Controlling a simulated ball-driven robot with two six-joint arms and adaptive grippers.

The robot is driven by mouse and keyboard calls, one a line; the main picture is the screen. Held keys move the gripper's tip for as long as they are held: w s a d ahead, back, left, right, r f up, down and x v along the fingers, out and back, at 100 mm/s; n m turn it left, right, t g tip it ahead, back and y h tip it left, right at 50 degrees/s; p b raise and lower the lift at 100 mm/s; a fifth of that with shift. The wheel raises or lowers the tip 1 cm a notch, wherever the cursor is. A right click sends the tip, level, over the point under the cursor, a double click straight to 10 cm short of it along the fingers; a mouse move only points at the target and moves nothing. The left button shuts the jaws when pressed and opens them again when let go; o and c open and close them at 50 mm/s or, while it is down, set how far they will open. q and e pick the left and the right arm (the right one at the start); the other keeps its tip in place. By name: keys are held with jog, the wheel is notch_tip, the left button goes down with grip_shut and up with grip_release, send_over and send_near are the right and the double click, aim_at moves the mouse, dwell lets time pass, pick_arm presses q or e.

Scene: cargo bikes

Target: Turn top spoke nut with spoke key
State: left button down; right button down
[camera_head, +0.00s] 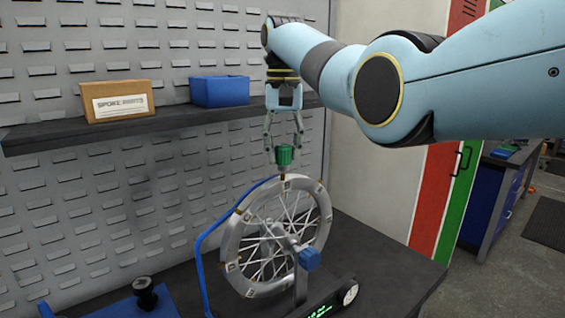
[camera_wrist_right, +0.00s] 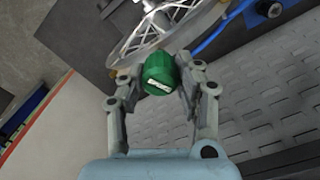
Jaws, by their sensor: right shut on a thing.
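My right gripper (camera_head: 284,148) points down above the wheel and is shut on the green spoke key (camera_head: 284,157). In the right wrist view the key (camera_wrist_right: 159,73) sits between the two fingers of the gripper (camera_wrist_right: 160,90), with the wheel (camera_wrist_right: 165,22) beyond it. The silver spoked wheel (camera_head: 233,222) stands upright in a truing stand. The key's lower tip is at the top of the rim, by the top spoke nut; whether it is seated on the nut I cannot tell. The nut itself is hidden. My left gripper is not in view.
A cardboard box labelled spoke (camera_head: 118,101) and a blue bin (camera_head: 219,91) stand on a dark shelf (camera_head: 60,135) behind. A black knob (camera_head: 146,293) is at the lower left. The bench right of the wheel (camera_head: 385,255) is clear.

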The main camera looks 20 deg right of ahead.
jog(key=m, duration=1.2)
jog(key=shift+a+m, duration=0.1)
jog(key=shift+m, duration=0.2)
jog(key=shift+f, duration=0.9)
dwell(0.6)
jog(key=c, duration=1.5)
grip_release()
grip_shut()
jog(key=shift+f, duration=0.1)
